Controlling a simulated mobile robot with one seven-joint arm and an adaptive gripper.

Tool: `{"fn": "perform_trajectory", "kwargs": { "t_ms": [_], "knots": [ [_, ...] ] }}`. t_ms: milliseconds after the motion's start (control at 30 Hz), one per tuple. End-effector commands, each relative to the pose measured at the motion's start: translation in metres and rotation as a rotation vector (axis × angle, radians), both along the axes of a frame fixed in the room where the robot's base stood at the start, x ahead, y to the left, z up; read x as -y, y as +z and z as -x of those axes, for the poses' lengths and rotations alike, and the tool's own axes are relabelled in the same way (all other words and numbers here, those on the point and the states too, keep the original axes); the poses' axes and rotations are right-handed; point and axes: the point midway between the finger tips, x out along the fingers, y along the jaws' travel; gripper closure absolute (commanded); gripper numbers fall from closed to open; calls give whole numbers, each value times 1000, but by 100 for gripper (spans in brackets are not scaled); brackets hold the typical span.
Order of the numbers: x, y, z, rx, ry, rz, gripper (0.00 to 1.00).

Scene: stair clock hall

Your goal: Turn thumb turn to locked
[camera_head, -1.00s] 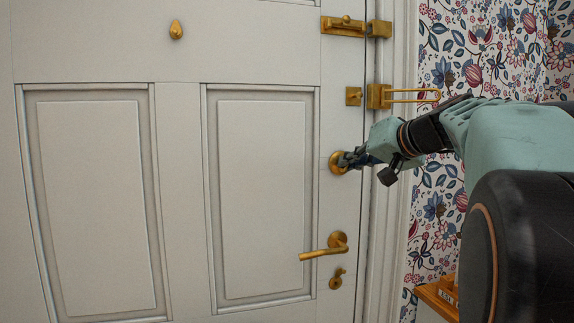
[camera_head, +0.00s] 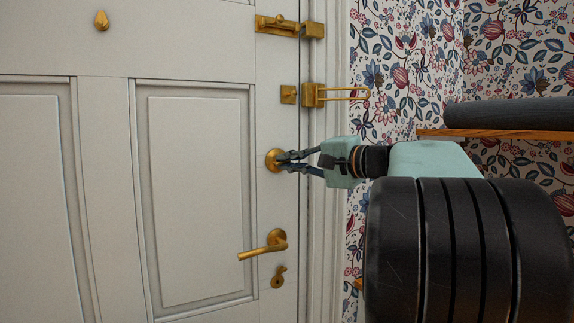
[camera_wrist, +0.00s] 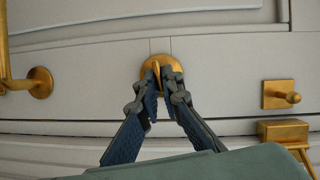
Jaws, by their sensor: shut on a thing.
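The brass thumb turn sits on a round brass plate (camera_head: 273,160) on the door's right edge, between the lever handle below and the swing-bar guard above. In the wrist view its round plate (camera_wrist: 152,66) shows at the middle, with the flat turn piece (camera_wrist: 154,74) standing out between my fingertips. My gripper (camera_head: 284,160) reaches in from the right and is shut on the thumb turn; it also shows in the wrist view (camera_wrist: 156,80). The fingers partly hide the turn piece, and no lock marking is visible.
A brass lever handle (camera_head: 264,246) and a keyhole cover (camera_head: 279,277) lie below. Above are a swing-bar guard (camera_head: 340,95), its small stud plate (camera_head: 289,94) and a slide bolt (camera_head: 277,26). A wooden shelf (camera_head: 429,132) is on the papered wall at right.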

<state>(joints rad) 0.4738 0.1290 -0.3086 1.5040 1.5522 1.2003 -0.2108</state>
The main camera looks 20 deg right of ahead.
Motion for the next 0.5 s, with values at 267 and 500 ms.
{"fn": "perform_trajectory", "kwargs": {
  "t_ms": [267, 500],
  "knots": [
    [1, -1, 0, -2, -2, -147, 100],
    [1, -1, 0, -3, -2, -202, 100]
  ]
}}
